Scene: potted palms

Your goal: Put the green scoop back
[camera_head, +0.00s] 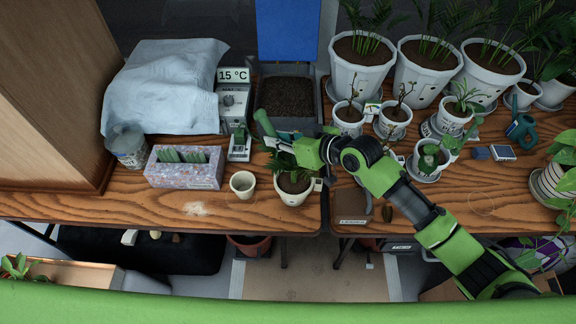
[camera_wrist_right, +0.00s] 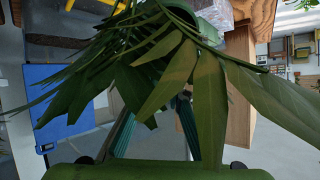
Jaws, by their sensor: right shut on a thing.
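The green scoop (camera_head: 264,122) is at the front left of the soil bin (camera_head: 319,100), tilted, above the table. My right gripper (camera_head: 276,143) is shut on it, reaching in from the right over a small potted palm (camera_head: 292,185). The palm's leaves partly cover the fingertips and the scoop's lower end. In the right wrist view, broad palm leaves (camera_wrist_right: 205,100) hide most of the grip between the fingers. My left gripper is in neither view.
Several white pots, such as one with a large palm (camera_head: 361,79), crowd the right table.

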